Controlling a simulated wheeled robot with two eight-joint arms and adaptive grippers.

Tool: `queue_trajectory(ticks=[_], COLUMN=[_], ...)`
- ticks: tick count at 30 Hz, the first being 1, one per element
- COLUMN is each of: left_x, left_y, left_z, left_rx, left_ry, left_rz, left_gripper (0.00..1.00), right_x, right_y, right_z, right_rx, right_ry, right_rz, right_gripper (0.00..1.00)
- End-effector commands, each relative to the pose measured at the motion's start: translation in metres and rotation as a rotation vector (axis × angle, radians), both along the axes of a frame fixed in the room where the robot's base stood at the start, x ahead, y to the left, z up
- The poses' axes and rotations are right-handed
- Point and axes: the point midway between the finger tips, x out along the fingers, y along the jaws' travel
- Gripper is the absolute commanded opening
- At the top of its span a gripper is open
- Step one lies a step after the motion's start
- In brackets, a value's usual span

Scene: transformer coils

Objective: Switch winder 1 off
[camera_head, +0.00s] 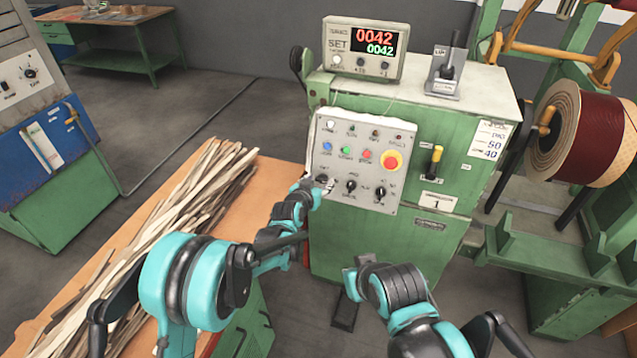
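Winder 1 is a green cabinet (385,245) with a plate marked 1 (437,202). Its grey control panel (362,155) carries lamps, coloured buttons, a red emergency stop on a yellow ring (391,161) and a row of black rotary switches at the bottom. The counter box (363,49) on top is lit and reads 0042 in red and in green. My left gripper (324,188) is at the leftmost rotary switch (321,179) and partly covers it; contact and finger opening are too small to tell. My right gripper (354,272) is low before the cabinet, away from the panel, its fingers unclear.
A lever box (445,75) stands on the cabinet top, and a yellow-handled switch (435,160) is on its front. A table (265,190) with wooden strips (165,230) lies left. A dark red wire spool (600,135) is at right.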

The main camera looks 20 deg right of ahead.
Motion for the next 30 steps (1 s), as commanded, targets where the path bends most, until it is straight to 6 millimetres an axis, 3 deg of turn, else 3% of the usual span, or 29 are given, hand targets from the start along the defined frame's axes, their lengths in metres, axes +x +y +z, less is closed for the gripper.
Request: queue_trajectory(ticks=[1,4,17,30], left_x=[0.0,0.0,0.0,0.001], left_y=[0.0,0.0,0.001,0.002], left_z=[0.0,0.0,0.0,-0.001], left_rx=[0.0,0.0,-0.044,-0.309], left_ry=[0.0,0.0,0.03,0.209], left_rz=[0.0,0.0,0.022,0.151], left_gripper=[0.33,0.07,0.07,0.07], right_x=[0.0,0.0,0.0,0.0], right_y=[0.0,0.0,0.0,0.0], right_z=[0.0,0.0,-0.002,-0.01], right_rx=[0.0,0.0,0.0,0.0], right_ry=[0.0,0.0,0.0,0.0], right_rz=[0.0,0.0,0.0,0.0], right_gripper=[0.0,0.0,0.0,0.0])
